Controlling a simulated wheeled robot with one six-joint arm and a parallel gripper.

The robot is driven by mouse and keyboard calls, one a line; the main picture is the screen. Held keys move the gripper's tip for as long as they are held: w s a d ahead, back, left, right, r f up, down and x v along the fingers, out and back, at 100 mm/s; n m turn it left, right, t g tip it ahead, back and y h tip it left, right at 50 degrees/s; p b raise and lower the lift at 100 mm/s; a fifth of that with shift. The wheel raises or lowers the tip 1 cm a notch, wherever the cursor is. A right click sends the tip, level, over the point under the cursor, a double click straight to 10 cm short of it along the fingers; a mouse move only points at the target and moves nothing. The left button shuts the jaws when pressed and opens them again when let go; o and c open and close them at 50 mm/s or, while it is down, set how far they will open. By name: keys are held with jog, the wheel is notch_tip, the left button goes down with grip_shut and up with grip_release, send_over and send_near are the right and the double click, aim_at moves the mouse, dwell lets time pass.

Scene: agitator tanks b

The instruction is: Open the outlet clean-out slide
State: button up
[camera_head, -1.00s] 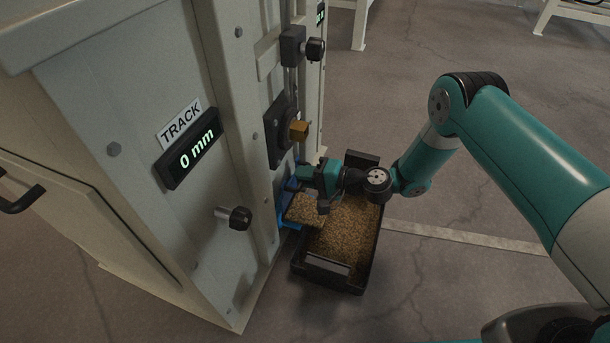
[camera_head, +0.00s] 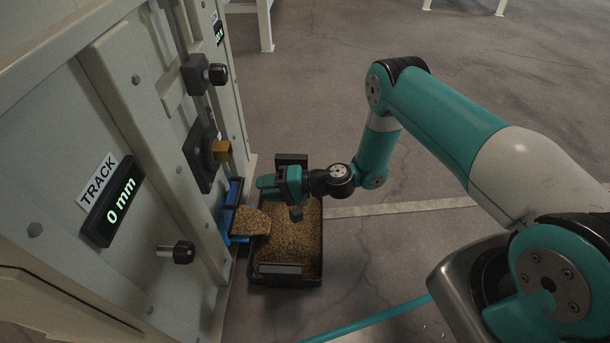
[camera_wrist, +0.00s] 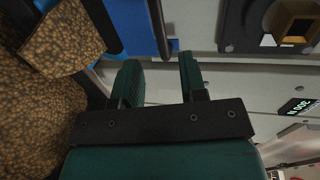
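The blue outlet (camera_head: 237,192) sits low on the cabinet's side; grain (camera_head: 252,221) lies at its mouth, reaching over the black bin. In the wrist view, blue parts (camera_wrist: 138,22) and a dark bar (camera_wrist: 160,28) show at the top, with grain (camera_wrist: 62,38) at the left. I cannot tell which blue part is the slide itself. My gripper (camera_head: 262,182) is just right of the outlet, above the bin, apart from the blue parts. Its two teal fingers (camera_wrist: 160,75) stand apart with nothing between them.
The black bin (camera_head: 290,280) full of grain stands on the floor below my gripper. A brass square fitting (camera_head: 222,151), a black knob (camera_head: 217,74) and another knob (camera_head: 184,252) stick out from the cabinet. A display (camera_head: 113,207) reads 0 mm.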

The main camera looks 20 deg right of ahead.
jog(key=p+v, duration=0.3)
jog(key=v, duration=0.7)
jog(key=shift+p, duration=0.35)
